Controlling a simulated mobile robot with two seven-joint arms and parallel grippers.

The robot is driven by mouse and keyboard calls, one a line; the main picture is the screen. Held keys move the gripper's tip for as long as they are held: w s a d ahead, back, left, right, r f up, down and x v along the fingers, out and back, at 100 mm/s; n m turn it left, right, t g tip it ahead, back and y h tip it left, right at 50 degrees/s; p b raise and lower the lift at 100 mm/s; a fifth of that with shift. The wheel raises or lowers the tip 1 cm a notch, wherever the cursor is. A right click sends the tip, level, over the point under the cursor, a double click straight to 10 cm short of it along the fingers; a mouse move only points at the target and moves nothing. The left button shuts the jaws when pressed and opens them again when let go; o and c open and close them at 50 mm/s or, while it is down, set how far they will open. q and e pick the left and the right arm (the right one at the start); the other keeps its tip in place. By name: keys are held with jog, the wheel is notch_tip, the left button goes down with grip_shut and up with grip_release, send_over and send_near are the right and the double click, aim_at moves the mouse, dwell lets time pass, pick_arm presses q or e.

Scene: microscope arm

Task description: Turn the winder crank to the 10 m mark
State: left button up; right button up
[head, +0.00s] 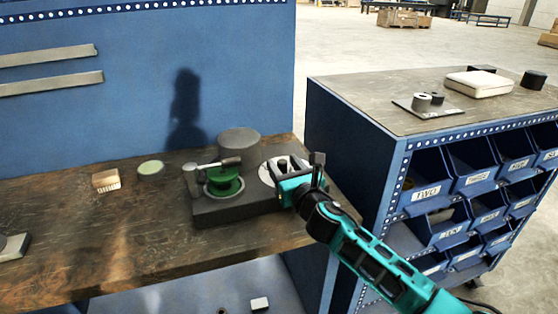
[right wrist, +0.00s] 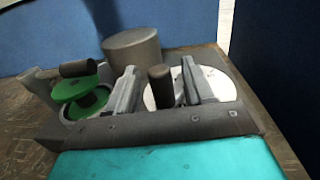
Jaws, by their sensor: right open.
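The winder is a dark grey box base (head: 237,210) on the bench, with a green spool (head: 224,183) and a white round dial (head: 265,174). A dark upright peg, apparently the crank handle (head: 283,163), stands over the dial. My right gripper (head: 292,172) is at the dial. In the right wrist view, its open fingers stand on either side of the peg (right wrist: 160,86), with a visible gap to each side. The white dial (right wrist: 218,84) shows behind the fingers. Its marks, including 10 m, cannot be read. My left gripper is not in sight.
A grey cylinder (head: 239,142) stands just behind the winder. A grey post with a dark bar (head: 212,164) reaches over the spool. A wooden brush-like block (head: 106,181) and a round green-topped piece (head: 151,170) lie left. A blue bin cabinet (head: 345,135) stands right.

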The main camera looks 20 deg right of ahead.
jog(key=shift+w+a, duration=0.2)
jog(key=shift+w, duration=1.55)
grip_shut()
